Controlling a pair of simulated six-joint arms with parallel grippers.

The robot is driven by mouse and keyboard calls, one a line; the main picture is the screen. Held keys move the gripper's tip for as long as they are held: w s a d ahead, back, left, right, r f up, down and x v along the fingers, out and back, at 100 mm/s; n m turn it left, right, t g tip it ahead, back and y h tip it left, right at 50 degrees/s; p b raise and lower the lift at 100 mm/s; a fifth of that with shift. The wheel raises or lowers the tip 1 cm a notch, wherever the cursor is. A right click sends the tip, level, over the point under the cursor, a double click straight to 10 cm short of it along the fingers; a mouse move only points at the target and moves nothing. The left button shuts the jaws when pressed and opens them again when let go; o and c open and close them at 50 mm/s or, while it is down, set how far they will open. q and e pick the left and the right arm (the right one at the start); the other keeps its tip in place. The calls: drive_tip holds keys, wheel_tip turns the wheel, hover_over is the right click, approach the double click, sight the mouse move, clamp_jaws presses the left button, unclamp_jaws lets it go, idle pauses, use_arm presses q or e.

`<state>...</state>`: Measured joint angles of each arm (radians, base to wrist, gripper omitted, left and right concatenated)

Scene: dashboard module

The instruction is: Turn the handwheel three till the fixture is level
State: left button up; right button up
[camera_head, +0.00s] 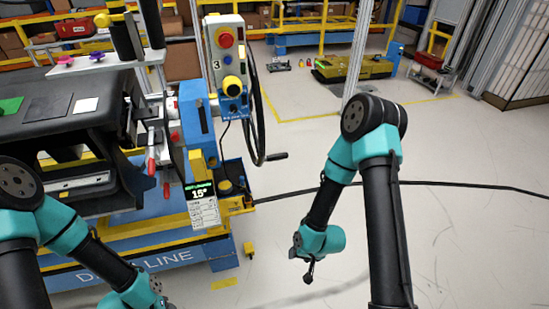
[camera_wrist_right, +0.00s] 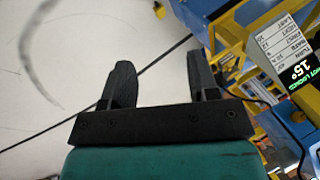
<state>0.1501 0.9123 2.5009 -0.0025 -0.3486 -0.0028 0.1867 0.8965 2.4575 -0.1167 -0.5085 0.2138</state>
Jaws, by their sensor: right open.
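The handwheel (camera_head: 258,112) shows nearly edge-on as a thin dark ring right of the post marked 3, with its crank handle (camera_head: 277,156) sticking out at the lower right. The display (camera_head: 201,193) below reads 15°; it also shows in the right wrist view (camera_wrist_right: 302,70). The fixture holds a black dashboard module (camera_head: 62,122) at the left. My right gripper (camera_head: 308,272) is low over the floor, right of the station and well below the handwheel. Its fingers (camera_wrist_right: 160,80) are apart with nothing between them. My left arm reaches the bottom edge, where its gripper is cut off.
The post's control panel (camera_head: 226,60) has red and yellow buttons. A blue and yellow base (camera_head: 150,262) supports the station. A black cable (camera_head: 430,183) crosses the floor. Open floor lies right of the station. A yellow-green pallet (camera_head: 352,67) is farther back.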

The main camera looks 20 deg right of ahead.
drive_tip(key=w+d+r+m+t, duration=0.2)
drive_tip(key=w+d+m+t, duration=0.15)
drive_tip(key=w, duration=0.45)
drive_tip(key=m+t+y, duration=0.2)
drive_tip(key=m+t, duration=0.5)
drive_tip(key=t, duration=0.3)
approach(280, 158)
drive_tip(key=v, duration=0.6)
drive_tip(key=shift+w+d+r+g, duration=0.1)
drive_tip(key=shift+w+r+g, duration=0.1)
drive_tip(key=shift+r+g, duration=0.05)
drive_tip(key=shift+w, duration=0.1)
drive_tip(key=x, duration=1.7)
drive_tip(key=shift+a+f, duration=0.15)
drive_tip(key=shift+a, duration=0.05)
drive_tip(key=shift+c, duration=0.3)
clamp_jaws()
